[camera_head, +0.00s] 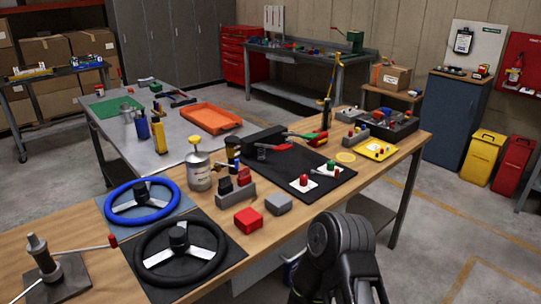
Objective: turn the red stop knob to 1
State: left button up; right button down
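A red knob (304,179) stands on a small white plate on the black mat (285,160) of the wooden bench. I cannot read any numbers or marks on either plate, so the knob settings cannot be told. A black part of my own arm rises at the bottom centre-right, in front of the bench and apart from both knobs. No gripper fingertips show, and my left arm is not visible.
A red block (248,220) and a grey block (278,203) lie in front of the mat. A blue steering wheel (142,201), a black steering wheel (180,253) and a metal canister (198,171) stand to the left. A yellow tray (380,156) is farther right.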

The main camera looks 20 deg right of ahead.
aim_at(303, 178)
jog(key=z, duration=1.3)
jog(key=i+l, duration=1.05)
jog(key=l, duration=0.1)
